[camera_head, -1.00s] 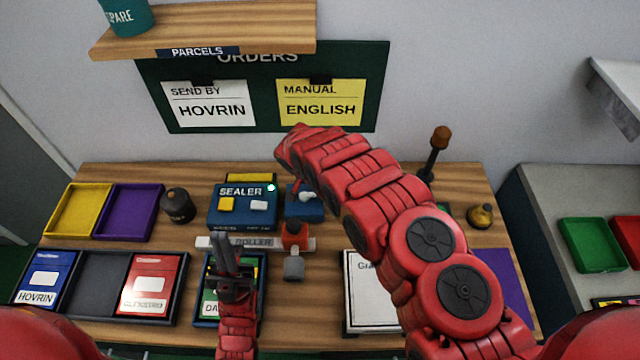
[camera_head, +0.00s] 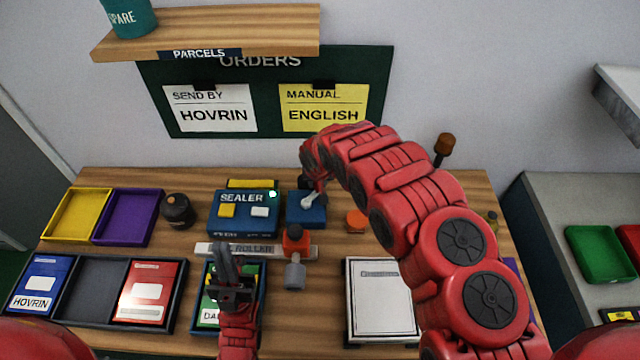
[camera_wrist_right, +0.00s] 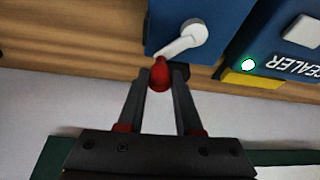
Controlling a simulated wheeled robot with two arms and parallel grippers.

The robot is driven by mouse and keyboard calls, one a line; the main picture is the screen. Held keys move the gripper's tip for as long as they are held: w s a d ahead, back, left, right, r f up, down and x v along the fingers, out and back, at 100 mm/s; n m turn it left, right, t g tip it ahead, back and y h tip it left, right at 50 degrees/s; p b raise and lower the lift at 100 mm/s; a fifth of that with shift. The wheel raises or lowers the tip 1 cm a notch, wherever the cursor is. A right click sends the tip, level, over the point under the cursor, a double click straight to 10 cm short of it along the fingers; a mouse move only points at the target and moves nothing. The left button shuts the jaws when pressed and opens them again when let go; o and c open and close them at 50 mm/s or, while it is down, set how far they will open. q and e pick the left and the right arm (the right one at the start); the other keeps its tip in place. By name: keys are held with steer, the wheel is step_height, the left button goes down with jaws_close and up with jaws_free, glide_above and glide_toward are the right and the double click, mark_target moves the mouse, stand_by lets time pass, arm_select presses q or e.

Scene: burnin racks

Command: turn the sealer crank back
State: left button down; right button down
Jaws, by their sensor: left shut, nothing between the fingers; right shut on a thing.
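The sealer (camera_head: 243,222) is a blue box with yellow and white buttons and a lit green lamp. Beside it on the right stands a blue crank housing (camera_head: 315,215). The pale crank arm (camera_wrist_right: 182,43) runs from its pivot to a red knob (camera_wrist_right: 159,75). My right gripper (camera_wrist_right: 160,88) is shut on this knob, one finger on each side. In the head view my right arm comes over from the right and its fingertips are hard to make out. My left gripper (camera_head: 228,262) is shut and empty, over the green booklet in the front tray.
A roller strip (camera_head: 222,249) and an orange-and-grey tool (camera_head: 295,262) lie before the sealer. A black canister (camera_head: 177,212) stands on its left. A white-covered book (camera_head: 382,308) lies under my right arm. An orange disc (camera_head: 356,221) is right of the crank.

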steer(key=shift+w+a+r+n+y+p, duration=0.15)
steer(key=shift+w+a+n+y+p, duration=0.2)
steer(key=shift+n, duration=0.55)
steer(key=shift+w+a+n+y, duration=0.15)
steer(key=shift+w+n+y, duration=0.15)
steer(key=shift+n, duration=0.6)
steer(key=shift+a+f+n+g+y+b, duration=0.3)
steer(key=shift+n+b, duration=0.2)
steer(key=shift+n, duration=0.3)
steer(key=shift+w+a+n+y+b, duration=0.1)
steer(key=shift+a+n+y+b, duration=0.25)
steer(key=shift+n+b, duration=0.4)
steer(key=shift+a+r+n+g, duration=0.2)
steer(key=shift+n+g, duration=0.1)
steer(key=shift+n, duration=0.15)
steer(key=c, duration=0.6)
jaws_free()
